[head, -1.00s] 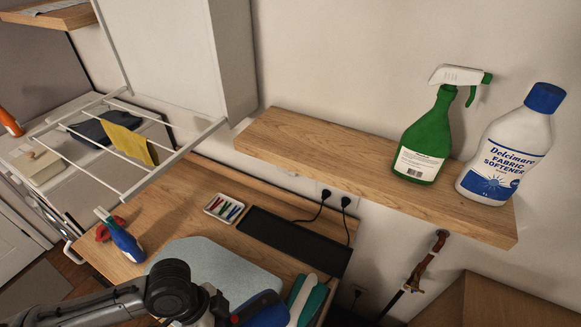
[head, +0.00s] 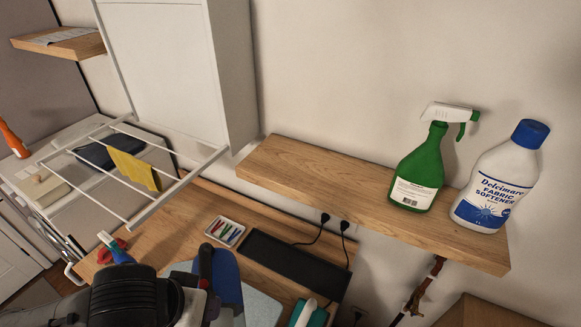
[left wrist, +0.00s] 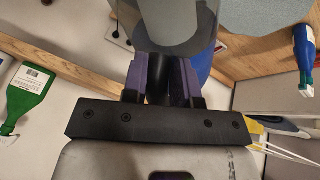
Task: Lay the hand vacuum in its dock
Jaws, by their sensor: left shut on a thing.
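The hand vacuum (head: 228,278) shows as a blue body in the head view, with my left gripper (head: 206,288) beside it; my arm hides much of it. In the left wrist view, my left gripper (left wrist: 161,82) is shut on the vacuum's dark handle, and the vacuum's grey and blue body (left wrist: 180,20) lies beyond the fingers. A long black tray (head: 292,265), which looks like the dock, lies empty on the wooden counter below the wall sockets, right of the vacuum and apart from it. My right gripper is not in view.
A small tray of coloured pens (head: 224,232) sits left of the black tray. A pale blue pad (head: 262,308) and a teal-and-white iron (head: 312,316) are in front. A wooden shelf (head: 330,192) with a green spray bottle (head: 420,172) and softener bottle (head: 497,185) overhangs the back.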

